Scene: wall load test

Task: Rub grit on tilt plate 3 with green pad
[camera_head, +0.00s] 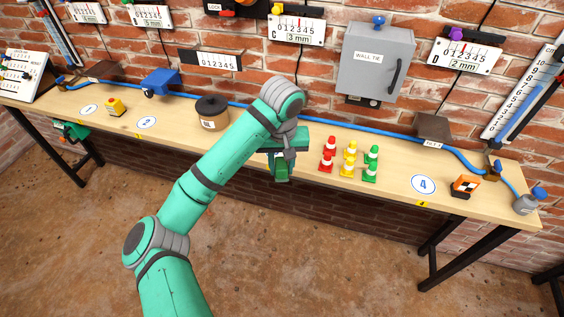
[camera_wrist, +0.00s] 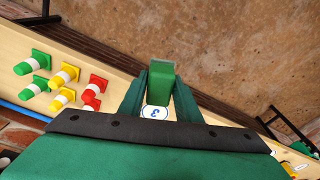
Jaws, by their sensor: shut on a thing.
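My gripper (camera_head: 280,165) hangs over the front middle of the bench, beside the traffic cones. It also shows in the wrist view (camera_wrist: 158,96), where its two fingers are shut on a green block, which looks like the green pad (camera_wrist: 161,76). A white disc marked 3 (camera_wrist: 154,112) lies on the bench below, partly hidden by the gripper. I cannot make out tilt plate 3 or any grit. My arm covers part of the bench. A brown tilted plate (camera_head: 434,125) stands at the bench's right rear, its label too small to read surely. Another brown plate (camera_head: 98,70) is at the far left.
Red, yellow and green cones (camera_head: 349,158) stand right of my gripper. A brown round pot (camera_head: 212,112) is to its left. A blue hose (camera_head: 330,122) runs along the back. A grey wall box (camera_head: 376,62) hangs above.

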